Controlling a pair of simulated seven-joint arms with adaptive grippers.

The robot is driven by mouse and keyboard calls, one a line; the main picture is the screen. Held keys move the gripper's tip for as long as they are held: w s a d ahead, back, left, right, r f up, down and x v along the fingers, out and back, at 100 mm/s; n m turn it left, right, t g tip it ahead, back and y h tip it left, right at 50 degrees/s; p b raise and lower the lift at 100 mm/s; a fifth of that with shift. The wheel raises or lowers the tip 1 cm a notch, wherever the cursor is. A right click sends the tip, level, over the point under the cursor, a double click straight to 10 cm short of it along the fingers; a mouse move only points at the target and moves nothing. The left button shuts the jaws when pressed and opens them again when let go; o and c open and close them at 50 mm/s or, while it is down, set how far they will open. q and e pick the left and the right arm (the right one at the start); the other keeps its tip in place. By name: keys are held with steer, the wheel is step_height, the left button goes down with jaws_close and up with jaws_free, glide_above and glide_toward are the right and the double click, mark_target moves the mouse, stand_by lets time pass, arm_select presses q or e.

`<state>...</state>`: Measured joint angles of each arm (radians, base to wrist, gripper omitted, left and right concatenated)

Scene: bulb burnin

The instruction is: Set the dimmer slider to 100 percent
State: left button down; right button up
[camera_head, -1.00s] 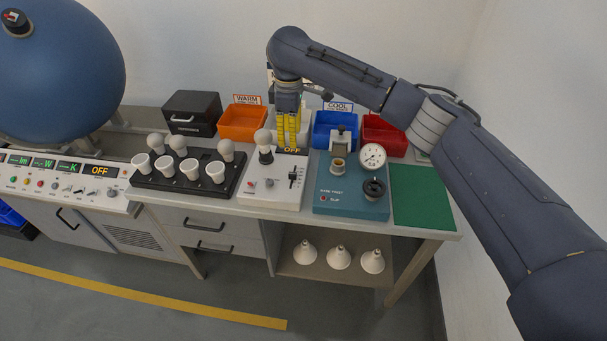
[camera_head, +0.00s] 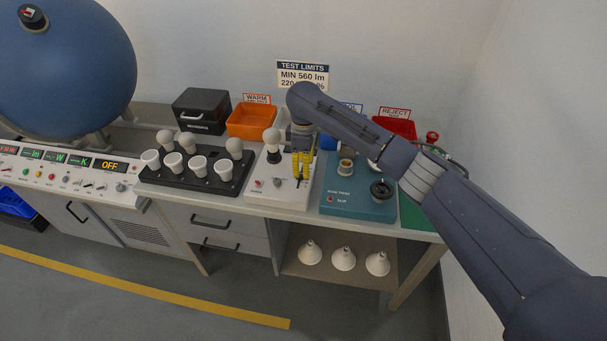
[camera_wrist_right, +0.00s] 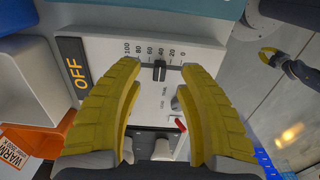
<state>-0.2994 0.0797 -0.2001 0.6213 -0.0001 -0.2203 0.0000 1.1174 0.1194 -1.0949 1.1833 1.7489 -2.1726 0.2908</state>
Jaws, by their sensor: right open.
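The dimmer slider has a black knob (camera_wrist_right: 159,70) on a white panel (camera_wrist_right: 105,50) with a scale from 0 to 100. In the right wrist view the knob stands near the 40 mark. My right gripper (camera_wrist_right: 160,88) is open, with its yellow fingers either side of the knob and a gap on both sides. The head view shows my right gripper (camera_head: 302,178) low over the white panel (camera_head: 268,197), hiding most of the slider. A small yellow-fingered gripper (camera_wrist_right: 268,56), apparently my left one, shows at the wrist view's upper right, too small to judge its jaws.
A bulb (camera_head: 271,137) stands upright on the panel, left of my right gripper. A black socket rack (camera_head: 196,180) lies to the left, a teal torque unit (camera_head: 345,205) to the right. An orange bin (camera_head: 250,122) stands behind. A red toggle (camera_wrist_right: 180,125) is near the fingers.

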steer(key=shift+f, duration=2)
steer(key=shift+c, duration=0.2)
jaws_close()
